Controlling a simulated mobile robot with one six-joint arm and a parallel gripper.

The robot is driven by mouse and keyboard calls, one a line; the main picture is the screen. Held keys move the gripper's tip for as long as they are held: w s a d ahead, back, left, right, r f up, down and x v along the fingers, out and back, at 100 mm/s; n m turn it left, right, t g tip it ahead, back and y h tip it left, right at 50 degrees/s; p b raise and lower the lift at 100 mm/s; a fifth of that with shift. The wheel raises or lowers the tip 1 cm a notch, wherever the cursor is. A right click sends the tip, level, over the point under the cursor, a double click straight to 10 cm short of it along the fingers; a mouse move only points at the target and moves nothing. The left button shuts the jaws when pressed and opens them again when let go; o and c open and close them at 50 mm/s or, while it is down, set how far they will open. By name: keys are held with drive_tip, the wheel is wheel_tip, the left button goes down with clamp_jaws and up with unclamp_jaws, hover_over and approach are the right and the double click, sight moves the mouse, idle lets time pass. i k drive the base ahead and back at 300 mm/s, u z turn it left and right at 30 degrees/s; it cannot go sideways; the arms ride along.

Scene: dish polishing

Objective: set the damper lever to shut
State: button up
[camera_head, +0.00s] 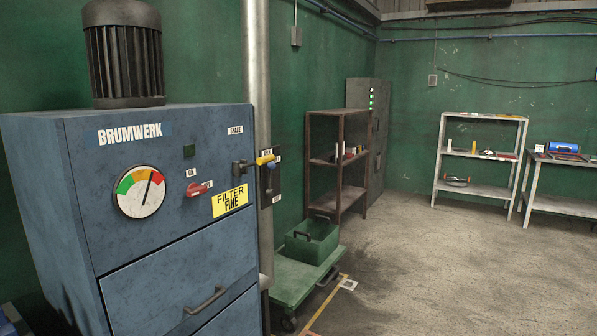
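A lever with a yellow grip (265,159) sits at the upper part of a dark upright plate (265,187) beside the grey vertical pipe, just right of the blue cabinet. I take it to be the damper lever. Its grip lies roughly level. Small white labels sit near the plate's top and lower right; they are too small to read surely, so I cannot tell which setting the lever is at. A small blue part shows just below the grip. My gripper is not in view.
The blue BRUMWERK cabinet (170,220) fills the left, with a gauge (140,192), a red switch (199,189) and a dark handle under the SHAKE label (235,130). A green cart (305,278) carrying a green bin (311,243) stands right of the pipe (257,60). Floor at right is clear.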

sight(271, 165)
drive_tip(key=z, duration=0.3)
drive_tip(key=k, duration=1)
drive_tip(key=z, duration=0.6)
drive_tip(key=i, duration=1.35)
drive_tip(key=u, duration=0.6)
drive_tip(key=i, duration=0.6)
drive_tip(key=u, duration=0.7)
drive_tip(key=i, duration=0.45)
drive_tip(key=u, duration=0.25)
